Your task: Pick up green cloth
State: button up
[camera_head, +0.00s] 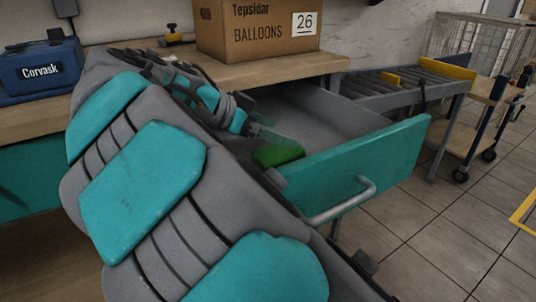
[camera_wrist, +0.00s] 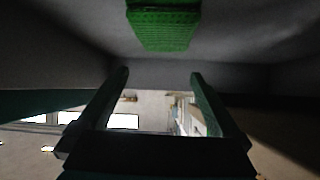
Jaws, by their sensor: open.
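The green cloth (camera_head: 278,155) lies in the open teal drawer (camera_head: 350,165), partly hidden behind my arm in the head view. In the wrist view the green cloth (camera_wrist: 162,27) shows at the top centre, a flat textured block on the grey drawer surface. My gripper (camera_wrist: 160,78) is open, its two fingers spread with nothing between them. The cloth is beyond the fingertips and apart from them. In the head view my gripper (camera_head: 262,130) is inside the drawer, close to the cloth, and partly hidden by my arm.
A cardboard balloon box (camera_head: 258,32) and a blue Corvask case (camera_head: 38,70) stand on the wooden bench (camera_head: 290,69). The drawer's teal front and metal handle (camera_head: 345,204) stick out. A roller conveyor (camera_head: 385,88) and a cart (camera_head: 465,135) stand to the right. Tiled floor is free at lower right.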

aim_at(280, 148)
jog(key=shift+n, duration=0.4)
jog(key=a, duration=0.1)
jog(key=s+a, duration=0.1)
jog(key=s+a+f, duration=0.1)
jog(key=a, duration=0.1)
jog(key=shift+f, duration=0.1)
jog(key=shift+a+f, duration=0.1)
jog(key=shift+f, duration=0.05)
jog(key=shift+x, duration=3.75)
jog(key=shift+c, duration=0.2)
jog(key=c, duration=1)
